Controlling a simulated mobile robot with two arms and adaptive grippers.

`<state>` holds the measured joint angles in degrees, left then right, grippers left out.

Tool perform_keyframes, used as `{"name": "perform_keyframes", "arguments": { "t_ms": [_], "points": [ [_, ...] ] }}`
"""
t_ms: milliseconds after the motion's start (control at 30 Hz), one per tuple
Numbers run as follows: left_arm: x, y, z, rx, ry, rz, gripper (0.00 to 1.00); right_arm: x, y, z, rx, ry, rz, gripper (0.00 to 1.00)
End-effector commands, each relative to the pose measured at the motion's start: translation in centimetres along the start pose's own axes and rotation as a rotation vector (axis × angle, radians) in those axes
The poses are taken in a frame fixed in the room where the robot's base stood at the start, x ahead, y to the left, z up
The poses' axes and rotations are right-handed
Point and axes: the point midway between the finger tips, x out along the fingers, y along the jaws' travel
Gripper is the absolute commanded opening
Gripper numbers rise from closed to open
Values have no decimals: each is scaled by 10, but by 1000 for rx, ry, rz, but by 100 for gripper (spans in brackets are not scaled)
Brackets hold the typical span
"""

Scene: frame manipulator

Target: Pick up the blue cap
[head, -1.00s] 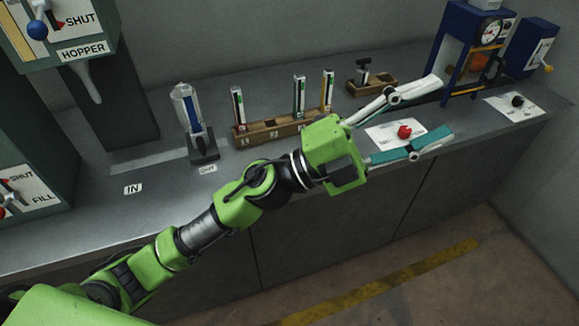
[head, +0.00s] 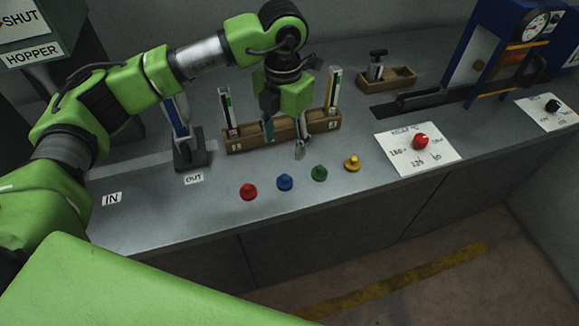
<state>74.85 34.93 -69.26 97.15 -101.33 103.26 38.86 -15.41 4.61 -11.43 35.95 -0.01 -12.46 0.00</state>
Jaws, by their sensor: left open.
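The blue cap (head: 285,183) stands on the grey counter, in a row between a red cap (head: 248,192) and a green cap (head: 319,173). A yellow cap (head: 352,163) is at the right end of the row. My left gripper (head: 284,146) points down in front of the wooden rack, with its two fingers apart and nothing between them. Its fingertips show just behind the blue cap in the picture, apart from it. My right gripper is not in view.
The wooden rack (head: 240,146) holds upright tubes and is partly hidden by my gripper. A dark stand (head: 190,158) is to its left. A white card (head: 388,143) with a red knob (head: 420,141) lies to the right. The counter's front edge is close before the caps.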

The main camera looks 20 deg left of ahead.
Motion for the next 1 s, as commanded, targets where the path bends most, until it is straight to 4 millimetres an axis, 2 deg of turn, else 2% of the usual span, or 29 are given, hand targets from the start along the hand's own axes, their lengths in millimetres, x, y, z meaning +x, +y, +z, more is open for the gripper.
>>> {"name": "perform_keyframes", "arguments": {
  "t_ms": [67,300,367,467,567,733,900,1000],
  "points": [
    [11,0,-1,-1,6,1,51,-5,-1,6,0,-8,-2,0],
    [58,-1,-2,1,6,-3,51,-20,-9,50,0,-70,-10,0],
    [67,-1,-1,1,4,-3,51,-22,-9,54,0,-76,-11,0],
    [77,-2,-1,2,2,-4,51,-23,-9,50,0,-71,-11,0],
    [82,-1,-1,2,2,-3,51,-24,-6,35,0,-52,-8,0],
    [101,-1,0,2,5,-4,51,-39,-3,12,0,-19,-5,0],
    [126,-1,1,2,3,-5,51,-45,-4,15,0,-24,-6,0],
    [132,-1,1,4,1,-5,51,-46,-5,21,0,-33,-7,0]
  ]
}}
